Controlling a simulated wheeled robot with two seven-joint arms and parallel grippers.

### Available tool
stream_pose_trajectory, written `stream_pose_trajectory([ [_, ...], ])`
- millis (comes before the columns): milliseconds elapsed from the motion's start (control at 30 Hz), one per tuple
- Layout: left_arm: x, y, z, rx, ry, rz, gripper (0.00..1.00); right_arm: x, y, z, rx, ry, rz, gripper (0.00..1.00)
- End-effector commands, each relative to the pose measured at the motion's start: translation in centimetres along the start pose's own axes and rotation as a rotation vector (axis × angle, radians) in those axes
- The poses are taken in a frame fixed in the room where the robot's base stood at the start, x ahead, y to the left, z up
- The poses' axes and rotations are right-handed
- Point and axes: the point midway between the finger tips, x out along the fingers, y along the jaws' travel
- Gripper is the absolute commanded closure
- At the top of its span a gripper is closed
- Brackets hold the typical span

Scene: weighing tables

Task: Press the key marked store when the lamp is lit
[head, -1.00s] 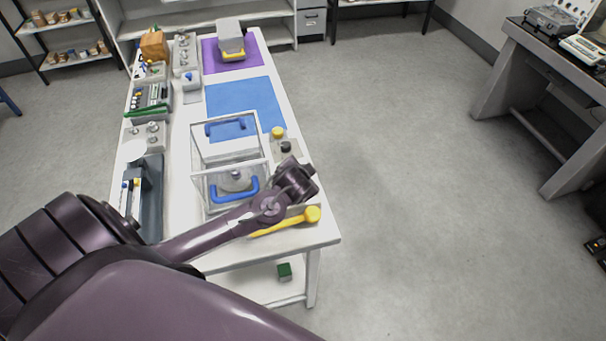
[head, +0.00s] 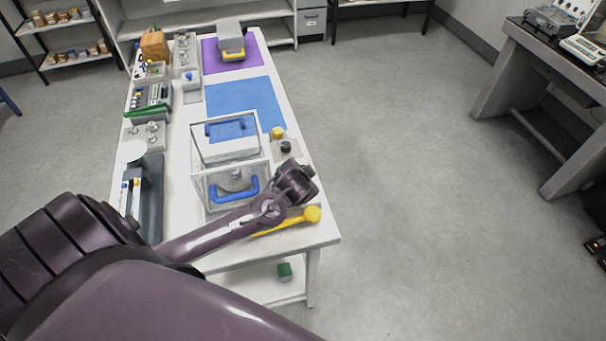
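A small plate (head: 294,152) on the right edge of the white table bears a round yellow dome (head: 277,132), which may be the lamp, and a dark round button (head: 286,147). No marking is legible, and I cannot tell whether the dome is lit. My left arm comes in from the lower left, and its dark end with my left gripper (head: 295,182) is just in front of the plate, close to the button. The fingers cannot be made out, so neither opening nor contact shows. My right gripper is not in view.
A clear box with blue handles (head: 234,189) stands left of my arm's end. A yellow-knobbed handle (head: 312,214) lies beneath the arm. Blue (head: 245,100) and purple (head: 218,62) mats lie farther back. Instruments (head: 150,97) line the left edge.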

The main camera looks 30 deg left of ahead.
Motion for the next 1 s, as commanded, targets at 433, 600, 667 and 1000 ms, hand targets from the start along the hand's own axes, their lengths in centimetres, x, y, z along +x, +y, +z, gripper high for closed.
stream_pose_trajectory([
  [433, 0.12, 0.10, 0.09, 0.000, 0.000, 0.000, 1.00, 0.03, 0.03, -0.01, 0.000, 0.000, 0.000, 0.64],
  [600, 0.26, 0.20, 0.19, 0.000, -0.001, 0.000, 1.00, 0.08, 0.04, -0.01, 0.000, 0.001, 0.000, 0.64],
  [667, 0.32, 0.24, 0.24, 0.000, -0.001, 0.000, 1.00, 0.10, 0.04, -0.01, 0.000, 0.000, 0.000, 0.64],
  [1000, 0.61, 0.46, 0.45, 0.001, -0.001, 0.000, 1.00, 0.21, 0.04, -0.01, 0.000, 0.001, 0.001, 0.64],
])
